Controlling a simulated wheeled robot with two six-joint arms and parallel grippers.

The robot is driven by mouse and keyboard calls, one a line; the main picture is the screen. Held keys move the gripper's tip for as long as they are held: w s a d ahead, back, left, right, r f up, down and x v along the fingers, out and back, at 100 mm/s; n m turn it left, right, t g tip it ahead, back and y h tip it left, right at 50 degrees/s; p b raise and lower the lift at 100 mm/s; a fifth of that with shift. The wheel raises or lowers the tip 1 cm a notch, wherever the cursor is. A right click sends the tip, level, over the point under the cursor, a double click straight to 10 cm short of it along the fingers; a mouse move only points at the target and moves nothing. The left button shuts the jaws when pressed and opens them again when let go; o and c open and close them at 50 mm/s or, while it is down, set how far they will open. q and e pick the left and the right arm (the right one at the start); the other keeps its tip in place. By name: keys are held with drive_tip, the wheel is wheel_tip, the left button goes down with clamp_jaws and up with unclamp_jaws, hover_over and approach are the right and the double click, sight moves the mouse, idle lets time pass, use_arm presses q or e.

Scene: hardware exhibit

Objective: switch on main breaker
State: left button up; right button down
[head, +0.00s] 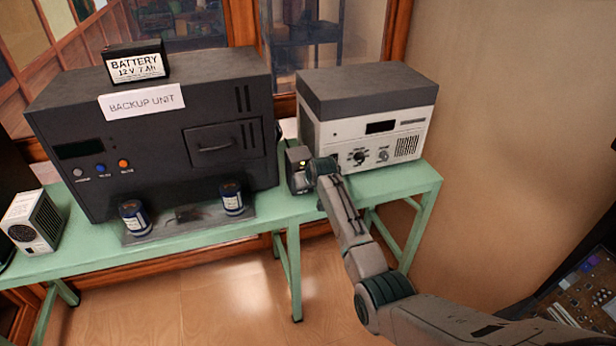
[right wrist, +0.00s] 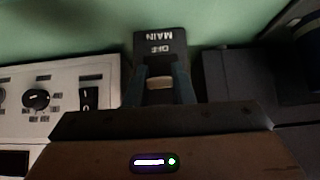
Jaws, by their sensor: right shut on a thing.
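The main breaker (head: 296,156) is a small dark box on the green bench, between the backup unit and the white-fronted device. In the right wrist view the breaker (right wrist: 160,42) shows the words MAIN and OFF upside down. My right gripper (head: 308,172) reaches it from the front right. In the wrist view the fingers of my right gripper (right wrist: 159,84) are shut on a small pale lever (right wrist: 159,90) at the breaker's face. The lever's exact tilt is hard to tell. My left gripper is not in view.
The dark backup unit (head: 160,150) stands close on the left, with a battery (head: 136,62) on top. The white-fronted device (head: 370,128) with knobs stands close on the right. Two dark blue cylinders sit at the bench's (head: 265,215) front. A small white box is far left.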

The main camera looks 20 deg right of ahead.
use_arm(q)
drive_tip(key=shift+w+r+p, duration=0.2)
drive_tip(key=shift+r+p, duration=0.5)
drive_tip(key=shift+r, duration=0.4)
use_arm(e)
drive_tip(key=shift+w+r+g, duration=0.25)
drive_tip(key=shift+r+g, duration=0.35)
drive_tip(key=shift+g, duration=0.5)
drive_tip(key=c, duration=1.2)
unclamp_jaws()
drive_tip(key=shift+c, duration=0.2)
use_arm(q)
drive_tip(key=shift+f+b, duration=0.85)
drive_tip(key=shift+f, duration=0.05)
use_arm(e)
drive_tip(key=v, duration=1)
drive_tip(key=shift+r, duration=0.3)
